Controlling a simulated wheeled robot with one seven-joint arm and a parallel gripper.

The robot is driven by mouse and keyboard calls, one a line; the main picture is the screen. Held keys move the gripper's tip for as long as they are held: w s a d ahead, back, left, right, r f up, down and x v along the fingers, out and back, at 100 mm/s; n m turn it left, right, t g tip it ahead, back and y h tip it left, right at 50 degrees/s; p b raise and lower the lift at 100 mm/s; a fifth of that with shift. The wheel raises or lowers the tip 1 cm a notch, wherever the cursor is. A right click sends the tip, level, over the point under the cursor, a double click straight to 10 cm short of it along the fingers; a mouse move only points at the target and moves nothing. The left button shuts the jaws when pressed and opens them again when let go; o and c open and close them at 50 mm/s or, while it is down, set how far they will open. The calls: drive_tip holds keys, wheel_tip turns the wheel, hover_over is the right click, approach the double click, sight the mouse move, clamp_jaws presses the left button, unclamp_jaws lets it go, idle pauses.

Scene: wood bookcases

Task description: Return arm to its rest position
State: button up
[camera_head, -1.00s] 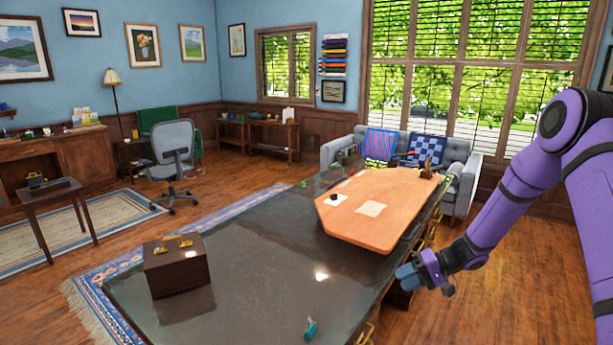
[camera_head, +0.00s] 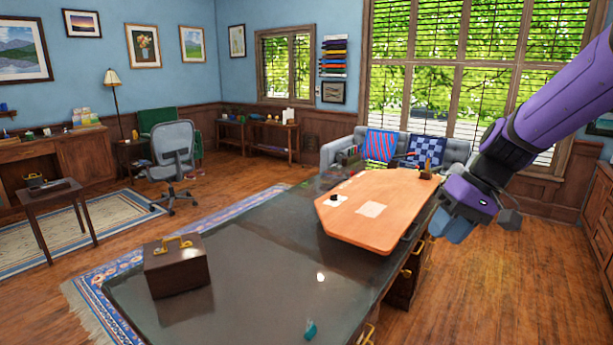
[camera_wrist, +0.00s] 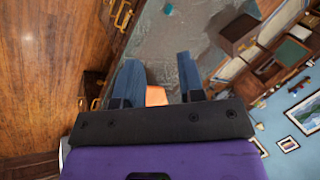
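My purple arm reaches in from the upper right in the head view. My gripper (camera_head: 452,226) has blue fingers and hangs at the right side of the dark desk, near the right end of the orange-brown board. In the wrist view, the two blue fingers of my gripper (camera_wrist: 158,85) stand apart with a gap between them. Nothing is held between them; the orange board (camera_wrist: 156,96) shows in the gap, beyond the fingers.
The dark desk (camera_head: 265,265) fills the middle, with the orange board (camera_head: 350,235), a brown box (camera_head: 177,270) and a small teal item (camera_head: 310,329) on it. A grey sofa (camera_head: 455,152) stands behind. Wood floor (camera_head: 510,280) is clear at the right.

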drive_tip(key=s+d+r+t+h, duration=0.1)
drive_tip(key=s+r, duration=0.2)
drive_tip(key=s, duration=0.3)
drive_tip(key=s+d+r+m+t+h, duration=0.1)
drive_tip(key=s+d+r+t+h, duration=0.1)
drive_tip(key=s, duration=0.5)
drive_tip(key=s+d+r+t+h, duration=0.1)
drive_tip(key=s+r+t+h, duration=0.1)
drive_tip(key=s+r, duration=0.2)
drive_tip(key=s, duration=0.3)
drive_tip(key=shift+d+m, duration=0.15)
drive_tip(key=shift+m, duration=0.25)
drive_tip(key=shift+r, duration=0.1)
